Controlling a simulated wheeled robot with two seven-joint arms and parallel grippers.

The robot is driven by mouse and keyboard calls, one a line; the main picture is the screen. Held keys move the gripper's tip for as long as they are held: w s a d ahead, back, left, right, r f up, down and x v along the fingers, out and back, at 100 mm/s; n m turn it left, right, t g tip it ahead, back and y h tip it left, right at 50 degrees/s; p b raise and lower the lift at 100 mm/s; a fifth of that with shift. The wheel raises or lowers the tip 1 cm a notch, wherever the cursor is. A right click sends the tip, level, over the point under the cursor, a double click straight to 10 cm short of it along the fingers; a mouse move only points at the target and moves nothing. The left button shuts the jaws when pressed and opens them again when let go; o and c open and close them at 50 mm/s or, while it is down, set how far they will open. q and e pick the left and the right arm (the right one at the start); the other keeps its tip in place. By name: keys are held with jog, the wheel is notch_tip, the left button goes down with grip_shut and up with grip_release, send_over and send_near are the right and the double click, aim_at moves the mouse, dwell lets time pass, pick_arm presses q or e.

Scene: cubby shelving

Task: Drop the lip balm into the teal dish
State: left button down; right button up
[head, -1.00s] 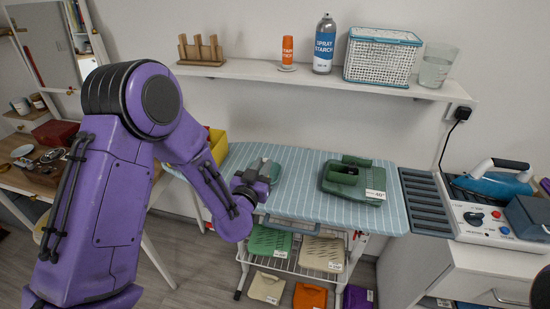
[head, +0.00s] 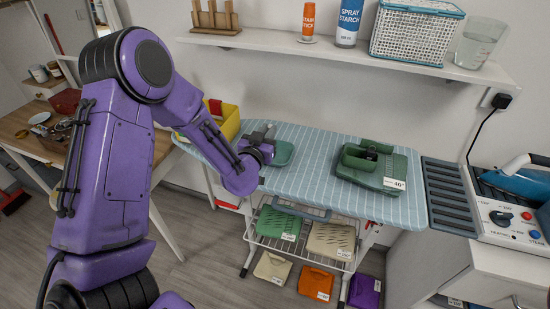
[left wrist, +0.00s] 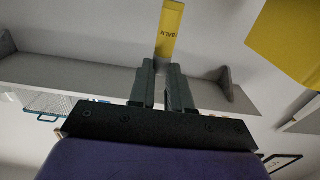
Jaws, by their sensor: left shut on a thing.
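The lip balm is a yellow tube (left wrist: 169,32) with dark lettering. In the left wrist view it stands out past the fingertips of my left gripper (left wrist: 160,68), which is shut on it. In the head view my left gripper (head: 262,138) is above the left part of the ironing board, and the tube cannot be made out there. The teal dish (head: 284,155) sits on the board just right of and partly behind this gripper, which hides some of it. The gap in height between them is hard to judge. My right gripper is not in view.
A yellow bin (head: 229,120) stands behind my left forearm. A wall shelf (head: 350,52) with bottles and a basket (head: 415,35) runs above. The board between dish and tray is clear.

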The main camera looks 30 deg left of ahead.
pick_arm(q)
jog(key=shift+r, duration=0.1)
jog(key=c, duration=1.1)
grip_release()
jog(key=shift+s, duration=0.1)
jog(key=shift+o, duration=0.6)
jog(key=b+v, duration=0.1)
jog(key=v, duration=0.9)
jog(key=shift+s+b, duration=0.2)
jog(key=shift+b, duration=0.1)
jog(key=shift+d, duration=0.15)
